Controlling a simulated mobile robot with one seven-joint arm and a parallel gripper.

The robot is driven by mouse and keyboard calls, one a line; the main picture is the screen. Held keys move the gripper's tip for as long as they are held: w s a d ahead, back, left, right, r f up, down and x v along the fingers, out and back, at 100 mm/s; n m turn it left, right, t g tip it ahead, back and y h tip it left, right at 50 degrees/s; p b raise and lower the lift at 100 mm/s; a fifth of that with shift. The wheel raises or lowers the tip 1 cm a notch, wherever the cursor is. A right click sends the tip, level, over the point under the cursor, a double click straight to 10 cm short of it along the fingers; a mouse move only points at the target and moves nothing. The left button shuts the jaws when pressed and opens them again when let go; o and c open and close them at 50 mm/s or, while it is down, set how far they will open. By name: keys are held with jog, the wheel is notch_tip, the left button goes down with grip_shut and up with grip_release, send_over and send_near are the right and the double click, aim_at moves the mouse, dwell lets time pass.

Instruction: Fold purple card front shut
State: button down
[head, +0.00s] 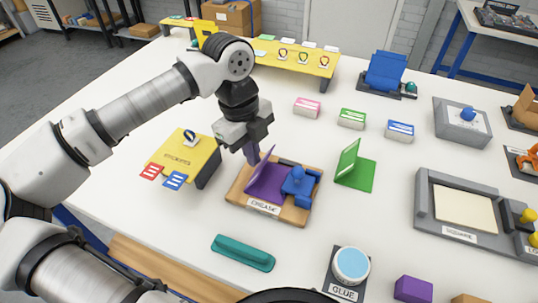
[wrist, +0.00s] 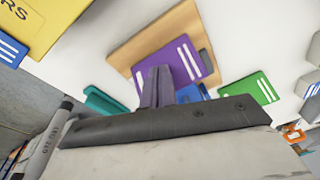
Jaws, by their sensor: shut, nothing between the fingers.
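The purple card (head: 265,181) stands part open in the wooden crease jig (head: 237,192), its front flap tilted up on the left side. In the wrist view the purple card (wrist: 184,62) shows its white stripes on the wooden base (wrist: 127,53). My gripper (head: 252,154) is shut and empty, its fingers pointing down at the left side of the raised purple flap, close to it. In the wrist view the gripper fingers (wrist: 157,85) overlap the card's lower edge. I cannot tell whether they touch it. A blue clamp-like part (head: 299,183) sits at the jig's right.
A half-open green card (head: 356,172) stands right of the jig. A teal tool (head: 243,252) and a glue pot (head: 351,266) lie in front. Clear white table lies between them.

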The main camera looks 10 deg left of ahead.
aim_at(264, 162)
jog(key=shift+s+d+f+b, duration=0.1)
jog(key=shift+d+f+b, duration=0.15)
jog(key=shift+d+b, duration=0.15)
jog(key=shift+s+d+f+b, duration=0.1)
jog(key=shift+d+f+b, duration=0.15)
jog(key=shift+d, duration=0.25)
jog(key=shift+f, duration=0.1)
jog(key=shift+d+f+b, duration=0.45)
jog(key=shift+f+b, duration=0.05)
jog(key=shift+b, duration=0.25)
jog(key=shift+s+d, duration=0.1)
jog(key=shift+d, duration=0.1)
jog(key=shift+f, duration=0.1)
